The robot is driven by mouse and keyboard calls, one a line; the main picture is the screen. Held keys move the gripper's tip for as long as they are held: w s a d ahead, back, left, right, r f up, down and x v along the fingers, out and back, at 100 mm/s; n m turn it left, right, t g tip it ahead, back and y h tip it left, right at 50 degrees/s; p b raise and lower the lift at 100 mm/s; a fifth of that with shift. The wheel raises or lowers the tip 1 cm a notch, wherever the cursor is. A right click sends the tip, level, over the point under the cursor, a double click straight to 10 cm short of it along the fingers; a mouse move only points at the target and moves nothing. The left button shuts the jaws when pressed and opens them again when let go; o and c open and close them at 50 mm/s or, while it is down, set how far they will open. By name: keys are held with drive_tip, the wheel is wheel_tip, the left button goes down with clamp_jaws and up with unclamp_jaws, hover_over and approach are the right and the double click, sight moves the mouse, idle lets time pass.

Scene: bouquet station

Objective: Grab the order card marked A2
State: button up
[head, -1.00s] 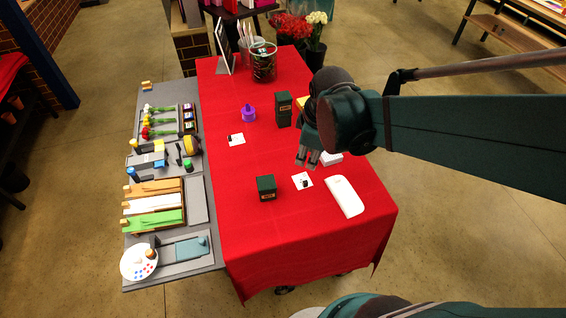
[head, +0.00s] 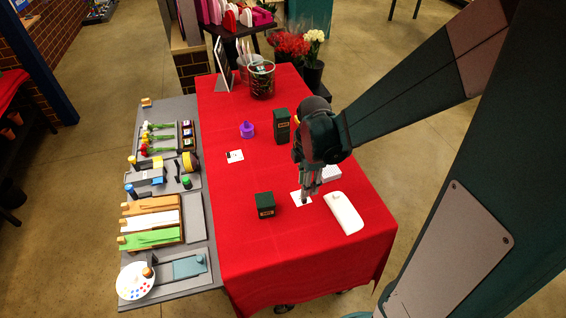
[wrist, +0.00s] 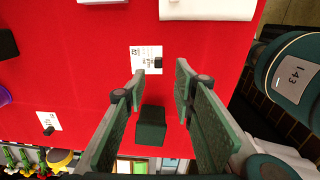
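A white order card (head: 299,199) lies on the red table, partly hidden by my gripper (head: 310,194) in the head view. In the wrist view this card (wrist: 140,54) shows dark print and a small black piece at its edge. A second white card (head: 236,156) lies farther left and back; it also shows in the wrist view (wrist: 46,118). The print on both is too small to read surely. My gripper (wrist: 160,72) is open and empty, pointing down above the nearer card, which appears just beyond the fingertips. I cannot tell the exact height.
A dark green box (head: 265,204) stands left of my gripper, also in the wrist view (wrist: 151,126). A taller dark box (head: 281,127) and purple bottle (head: 247,130) stand farther back.

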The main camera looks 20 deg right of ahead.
drive_tip(key=shift+f, duration=0.2)
drive_tip(key=shift+f, duration=0.15)
drive_tip(key=shift+f, duration=1.2)
drive_tip(key=shift+f, duration=0.2)
drive_tip(key=shift+w+a+f, duration=0.1)
drive_tip(key=shift+f, duration=1.1)
drive_tip(key=shift+w+f, duration=0.1)
drive_tip(key=shift+f, duration=1.05)
drive_tip(key=c, duration=0.8)
